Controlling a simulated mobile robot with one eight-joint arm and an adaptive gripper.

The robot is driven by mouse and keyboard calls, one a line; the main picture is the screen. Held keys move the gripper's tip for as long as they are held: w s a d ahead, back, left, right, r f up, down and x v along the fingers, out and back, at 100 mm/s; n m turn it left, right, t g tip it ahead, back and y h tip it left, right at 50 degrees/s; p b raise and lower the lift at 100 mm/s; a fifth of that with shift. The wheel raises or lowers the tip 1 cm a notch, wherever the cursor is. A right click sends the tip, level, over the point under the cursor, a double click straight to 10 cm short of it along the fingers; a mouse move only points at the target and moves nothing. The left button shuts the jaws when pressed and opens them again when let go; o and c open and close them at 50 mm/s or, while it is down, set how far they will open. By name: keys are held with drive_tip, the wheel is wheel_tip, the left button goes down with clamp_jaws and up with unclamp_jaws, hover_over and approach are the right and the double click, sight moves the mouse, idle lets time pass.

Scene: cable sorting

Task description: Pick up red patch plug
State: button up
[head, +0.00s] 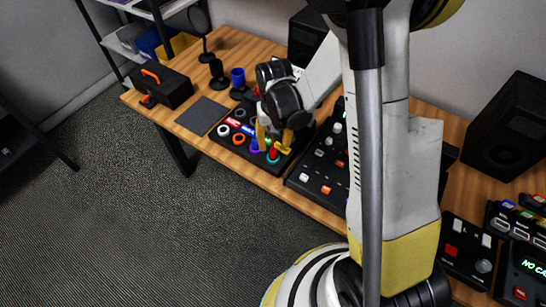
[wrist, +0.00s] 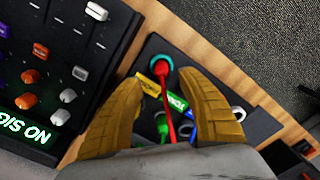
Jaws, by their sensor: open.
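The red patch plug (wrist: 161,64) sits in a teal ring at the end of the black board (wrist: 152,48) in the wrist view, with a red cable running from it towards my wrist. In the head view the red plug (head: 272,152) shows small at the board's front right. My gripper (wrist: 160,76) is open, its two yellow fingers on either side of the plug and cable with gaps showing. In the head view my gripper (head: 273,146) is over the front of the board. Whether the fingers reach down to the plug's height is unclear.
White (head: 223,130), orange (head: 238,139) and purple rings, coloured labels and other plugs crowd the board. A black mixer (head: 318,172) stands close on its right. A grey mat (head: 201,116) and a toolbox (head: 160,88) lie left. The table's front edge is near.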

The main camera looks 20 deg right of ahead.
sight(273, 150)
drive_tip(key=f+b, duration=0.1)
drive_tip(key=f, duration=0.1)
drive_tip(key=f+b, duration=0.1)
drive_tip(key=f, duration=0.2)
drive_tip(key=shift+s+a+f+b, duration=0.15)
drive_tip(key=shift+a+b, duration=0.05)
drive_tip(key=shift+b, duration=0.2)
clamp_jaws()
